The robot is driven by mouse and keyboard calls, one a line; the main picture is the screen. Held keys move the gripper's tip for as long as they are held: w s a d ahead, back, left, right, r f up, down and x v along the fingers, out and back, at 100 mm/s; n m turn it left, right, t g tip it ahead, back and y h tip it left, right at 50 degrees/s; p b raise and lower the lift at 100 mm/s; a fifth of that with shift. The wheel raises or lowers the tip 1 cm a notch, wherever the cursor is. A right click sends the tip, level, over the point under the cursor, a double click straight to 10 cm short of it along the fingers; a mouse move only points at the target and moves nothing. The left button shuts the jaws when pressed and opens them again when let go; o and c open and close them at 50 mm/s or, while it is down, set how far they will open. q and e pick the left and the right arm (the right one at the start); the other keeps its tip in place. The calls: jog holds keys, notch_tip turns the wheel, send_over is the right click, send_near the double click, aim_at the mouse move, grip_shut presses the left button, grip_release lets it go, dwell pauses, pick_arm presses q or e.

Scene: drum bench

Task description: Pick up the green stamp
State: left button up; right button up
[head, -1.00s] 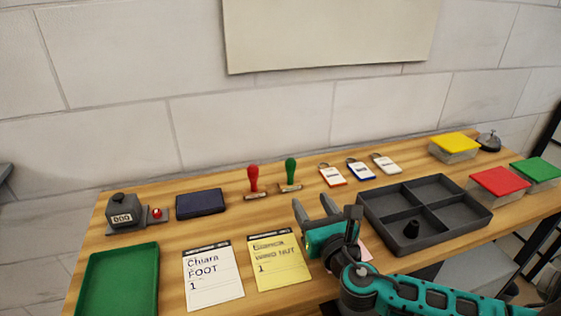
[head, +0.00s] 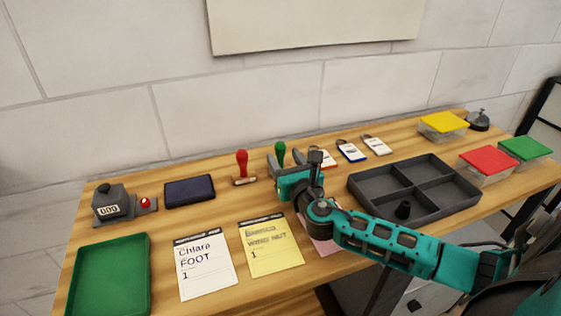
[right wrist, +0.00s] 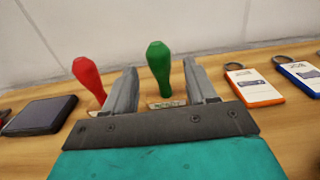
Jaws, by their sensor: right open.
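The green stamp (head: 280,152) stands upright on the bench, its lower part hidden behind my right gripper in the head view. My right gripper (head: 286,162) is open and empty, with its fingers pointing at the stamp. In the right wrist view the green stamp (right wrist: 160,70) shows between the two open fingers (right wrist: 160,88), a little beyond them, with its wooden base on the table. The red stamp (head: 242,166) stands to its left, and it also shows in the right wrist view (right wrist: 89,77) outside the left finger. My left gripper is not in view.
A dark ink pad (head: 189,191) and a counter device (head: 112,202) lie further left. Key tags (head: 350,151) lie to the right. A grey divided tray (head: 433,207) stands near my right arm. Paper cards (head: 271,246) and a green tray (head: 146,275) lie in front.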

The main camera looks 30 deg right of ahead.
aim_at(282, 155)
jog(key=shift+x, duration=1.8)
jog(key=shift+f, duration=0.1)
jog(key=shift+c, duration=0.4)
jog(key=c, duration=0.9)
